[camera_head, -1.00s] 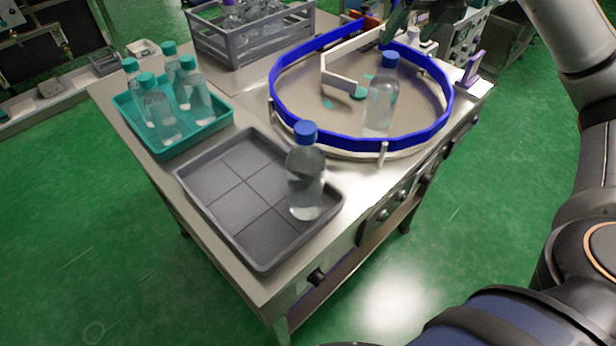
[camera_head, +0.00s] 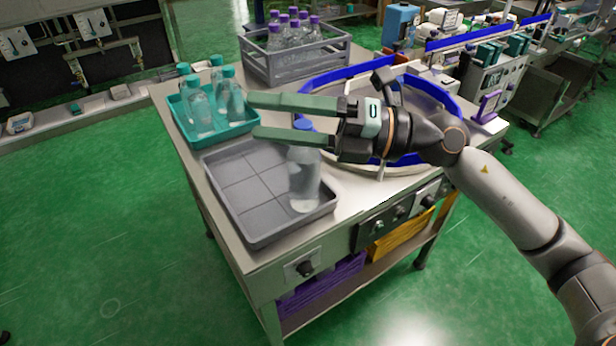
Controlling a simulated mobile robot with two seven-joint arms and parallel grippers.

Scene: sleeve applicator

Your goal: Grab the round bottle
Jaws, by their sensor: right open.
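A clear bottle with a blue cap (camera_head: 304,182) stands upright at the right side of the grey divided tray (camera_head: 235,228). It looks rounded. Several clear bottles with teal caps (camera_head: 200,108) stand in the teal tray (camera_head: 206,140) at the left. My right gripper (camera_head: 255,116) reaches in from the right with its two green fingers spread, open and empty. It appears above the grey tray, with its lower finger passing in front of the blue-capped bottle's upper part in the picture. No contact can be made out. My left gripper is out of view.
A blue-rimmed round table (camera_head: 440,92) stands behind my right arm, which hides part of it. A grey crate (camera_head: 300,70) holds several purple-capped bottles (camera_head: 292,36) at the back. The grey tray's left compartments are empty.

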